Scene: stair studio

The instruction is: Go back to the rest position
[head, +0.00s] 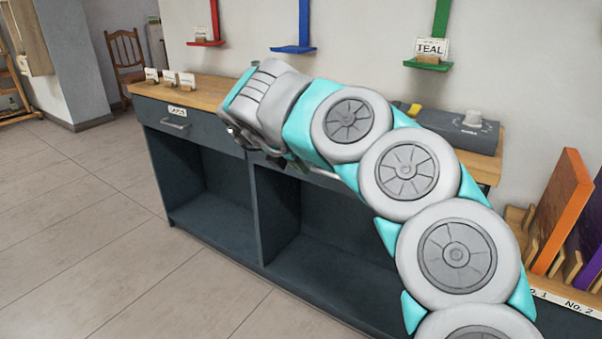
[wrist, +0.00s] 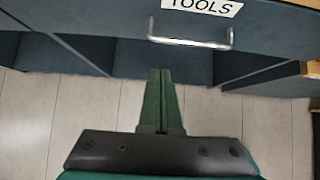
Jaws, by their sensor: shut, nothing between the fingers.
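My gripper (wrist: 161,78) shows in the wrist view with its two dark green fingers pressed together and empty. It is just below a dark drawer front (wrist: 275,25) labelled TOOLS and its metal handle (wrist: 190,43), apart from the handle as far as this view shows. In the head view my arm reaches across the front of the dark bench (head: 215,140), and its wrist end hides part of the bench front. The fingers are mostly hidden there.
Another drawer handle (head: 174,123) is at the bench's left. Small cards (head: 168,76) and a grey box with a knob (head: 455,128) stand on top. Red (head: 205,43), blue (head: 293,49) and green (head: 428,65) wall ledges are behind. An orange board (head: 562,210) stands right. Left floor is clear.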

